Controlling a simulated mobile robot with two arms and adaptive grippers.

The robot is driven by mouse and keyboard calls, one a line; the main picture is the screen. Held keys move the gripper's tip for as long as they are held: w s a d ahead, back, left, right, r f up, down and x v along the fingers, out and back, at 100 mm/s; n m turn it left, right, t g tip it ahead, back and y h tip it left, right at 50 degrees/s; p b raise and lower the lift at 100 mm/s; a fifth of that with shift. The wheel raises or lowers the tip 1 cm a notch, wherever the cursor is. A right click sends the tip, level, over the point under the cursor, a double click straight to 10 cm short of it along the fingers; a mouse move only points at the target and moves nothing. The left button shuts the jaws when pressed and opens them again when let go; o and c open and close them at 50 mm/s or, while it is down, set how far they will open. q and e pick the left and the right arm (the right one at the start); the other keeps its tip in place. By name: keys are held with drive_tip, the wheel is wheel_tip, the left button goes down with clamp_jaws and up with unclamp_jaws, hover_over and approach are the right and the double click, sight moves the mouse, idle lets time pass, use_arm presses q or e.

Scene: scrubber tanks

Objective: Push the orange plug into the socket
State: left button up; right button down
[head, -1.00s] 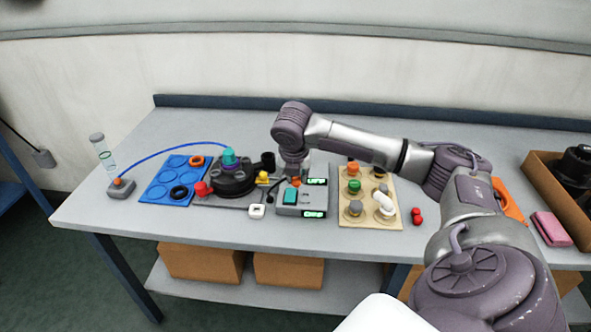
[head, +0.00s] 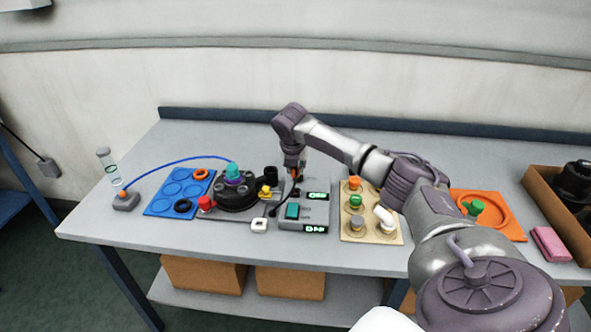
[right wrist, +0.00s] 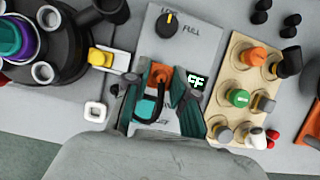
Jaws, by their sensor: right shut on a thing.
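The orange plug (right wrist: 160,74) shows between the fingertips of my right gripper (right wrist: 158,88) in the right wrist view. A black cable runs by it. In the head view my right gripper (head: 294,172) points down over the back left part of the grey control box (head: 305,218), shut on the plug (head: 297,171). The box carries a teal switch (head: 292,211) and two lit displays (head: 318,195). I cannot make out the socket, and I cannot tell if the plug touches the box. My left gripper is not in view.
Left of the box are a black round manifold (head: 238,194) and a blue tray (head: 172,190) with rings. A wooden board (head: 371,228) with coloured knobs stands close on the right. An orange tray (head: 506,226) and a pink block lie further right. The back of the table is clear.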

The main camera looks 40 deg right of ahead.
sight(295, 176)
drive_tip(key=shift+s+r+p, duration=0.1)
drive_tip(key=shift+r+p, duration=0.15)
drive_tip(key=shift+p, duration=0.55)
drive_tip(key=shift+f, duration=0.2)
drive_tip(key=shift+f+b, duration=0.6)
drive_tip(key=shift+f, duration=1.75)
drive_tip(key=shift+r+p, duration=0.1)
drive_tip(key=shift+p, duration=0.6)
